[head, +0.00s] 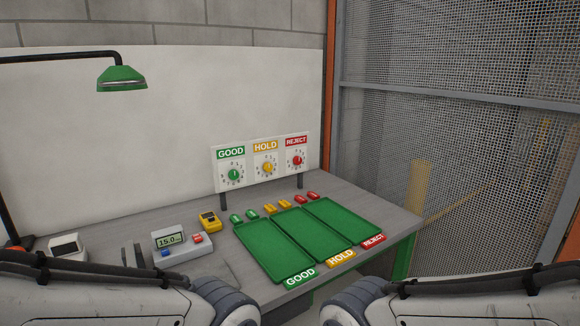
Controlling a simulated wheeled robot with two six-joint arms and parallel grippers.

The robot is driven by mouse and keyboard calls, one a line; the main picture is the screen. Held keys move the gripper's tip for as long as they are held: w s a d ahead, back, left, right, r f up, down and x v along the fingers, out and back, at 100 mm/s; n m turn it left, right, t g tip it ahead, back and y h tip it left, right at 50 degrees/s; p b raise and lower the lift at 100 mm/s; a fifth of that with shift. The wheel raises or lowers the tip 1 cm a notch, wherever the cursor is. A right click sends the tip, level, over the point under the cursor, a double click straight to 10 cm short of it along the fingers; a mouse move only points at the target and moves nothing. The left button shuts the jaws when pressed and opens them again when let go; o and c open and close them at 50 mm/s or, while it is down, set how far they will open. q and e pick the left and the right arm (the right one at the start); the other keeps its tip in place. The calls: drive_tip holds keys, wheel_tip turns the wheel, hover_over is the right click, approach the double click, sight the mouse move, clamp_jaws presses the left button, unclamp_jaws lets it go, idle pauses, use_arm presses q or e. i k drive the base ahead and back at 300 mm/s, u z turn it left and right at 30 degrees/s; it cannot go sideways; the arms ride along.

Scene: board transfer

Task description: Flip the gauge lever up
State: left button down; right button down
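A grey gauge box (180,247) with a lit display reading about 15.0 sits on the bench at the left. A small red part (197,238) is on its right side and a small blue part (165,253) at its front left. I cannot make out which part is the lever, or its position. Two dark upright prongs (133,257) stand just left of the box; I cannot tell if they belong to it. Both my arms enter at the bottom edge, in front of the bench.
Three green trays (270,264) marked GOOD, HOLD and REJECT lie right of the gauge. Several coloured pieces lie behind them. A dial panel (260,168) stands at the back. A yellow device (208,219) sits beside the gauge. A green lamp (121,79) hangs above.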

sight(132, 259)
drive_tip(key=u, duration=0.75)
